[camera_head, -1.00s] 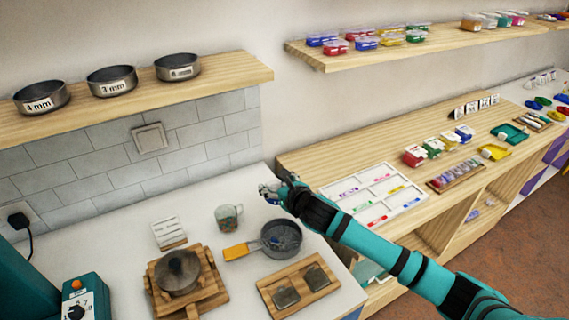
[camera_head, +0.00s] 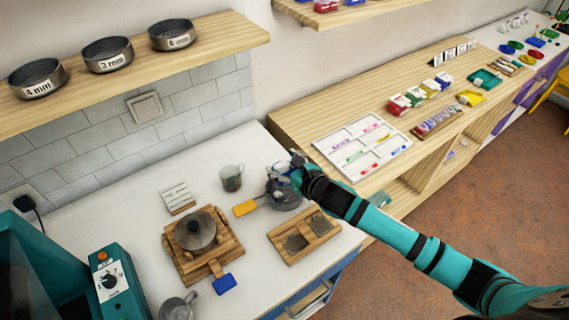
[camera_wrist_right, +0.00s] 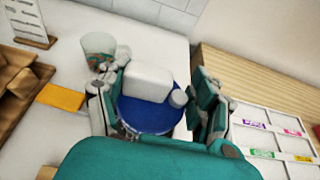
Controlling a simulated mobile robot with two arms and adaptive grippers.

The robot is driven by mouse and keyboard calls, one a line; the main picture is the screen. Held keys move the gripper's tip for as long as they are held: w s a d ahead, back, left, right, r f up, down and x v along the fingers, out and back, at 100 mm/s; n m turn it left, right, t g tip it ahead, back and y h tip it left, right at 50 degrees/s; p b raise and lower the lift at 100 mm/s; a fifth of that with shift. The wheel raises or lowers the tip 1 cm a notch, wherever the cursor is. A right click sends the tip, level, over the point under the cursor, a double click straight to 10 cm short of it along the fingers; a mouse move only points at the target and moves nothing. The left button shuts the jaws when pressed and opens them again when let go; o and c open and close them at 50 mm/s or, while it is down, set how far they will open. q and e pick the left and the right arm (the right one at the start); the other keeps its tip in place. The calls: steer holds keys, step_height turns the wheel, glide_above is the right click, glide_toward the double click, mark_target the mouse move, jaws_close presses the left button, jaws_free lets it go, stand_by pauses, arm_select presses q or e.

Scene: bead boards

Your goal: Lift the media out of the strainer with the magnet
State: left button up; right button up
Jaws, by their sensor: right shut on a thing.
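The strainer (camera_head: 287,202) is a dark round pan with an orange handle (camera_head: 245,208), standing on the white counter in the head view. My right gripper (camera_head: 284,172) is over its far rim and covers part of it. In the right wrist view my right gripper (camera_wrist_right: 158,104) is shut on what looks like the magnet, a blue round piece (camera_wrist_right: 148,118) with a white block (camera_wrist_right: 148,83) between the fingers. The strainer's orange handle (camera_wrist_right: 60,97) shows left of the fingers. The media inside the strainer cannot be made out. My left gripper is not in view.
A clear cup (camera_head: 231,178) stands left of the strainer. A white divided tray (camera_head: 362,147) lies to the right.

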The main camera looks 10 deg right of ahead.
steer(key=shift+f+b, duration=0.65)
steer(key=shift+f, duration=0.3)
steer(key=shift+f+b, duration=1.4)
steer(key=shift+f, duration=0.7)
stand_by(0.5)
step_height(320, 180, up, 9)
steer(key=p, duration=0.9)
steer(key=shift+p, duration=0.35)
